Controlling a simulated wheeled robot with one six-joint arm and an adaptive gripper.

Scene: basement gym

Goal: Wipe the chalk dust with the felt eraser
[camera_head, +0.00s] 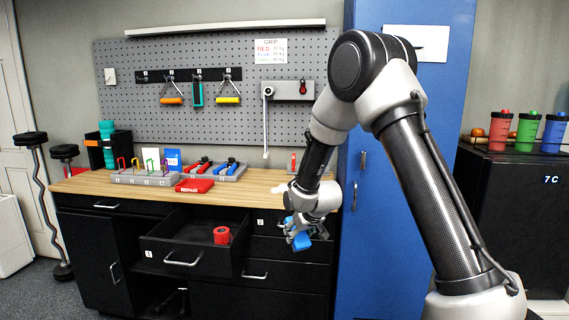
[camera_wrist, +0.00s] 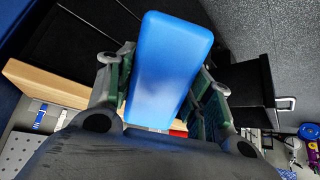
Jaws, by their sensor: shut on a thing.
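My gripper (camera_head: 298,232) is shut on a blue block (camera_head: 302,241) with rounded corners, which may be the felt eraser. The wrist view shows this block (camera_wrist: 168,70) close up between the two fingers, its smooth blue face towards the camera. My gripper hangs in front of the right part of the black workbench, below the level of its wooden top and to the right of the open drawer.
The open drawer (camera_head: 168,250) juts out with a red roll (camera_head: 222,235) inside. The wooden bench top (camera_head: 95,187) carries a grey tray (camera_head: 150,179), a red case (camera_head: 195,185) and tools. A blue cabinet (camera_head: 372,200) stands close right of my gripper.

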